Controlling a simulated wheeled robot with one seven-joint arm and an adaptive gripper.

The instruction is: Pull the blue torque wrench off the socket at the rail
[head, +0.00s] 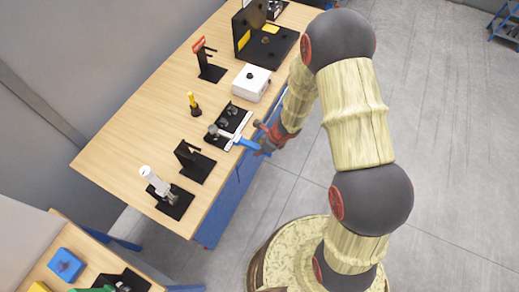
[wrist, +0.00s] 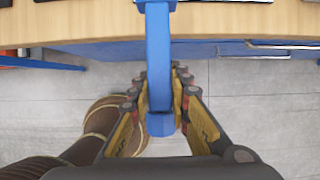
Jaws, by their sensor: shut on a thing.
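The blue torque wrench (head: 246,143) lies across the near edge of the workbench in the head view, its grey head end over a black plate with a pale strip (head: 234,122). Whether the head still sits on a socket there is too small to tell. In the wrist view the blue handle (wrist: 158,50) runs from the bench edge down between my fingers. My gripper (head: 267,141) is shut on the handle near its end, just off the bench edge; its fingers (wrist: 161,88) stand on both sides of the handle.
On the wooden workbench (head: 140,135) stand a white box (head: 251,83), a yellow-handled tool (head: 193,103), a black stand (head: 195,160), a white-topped tool (head: 156,182) and a red-topped stand (head: 207,65).

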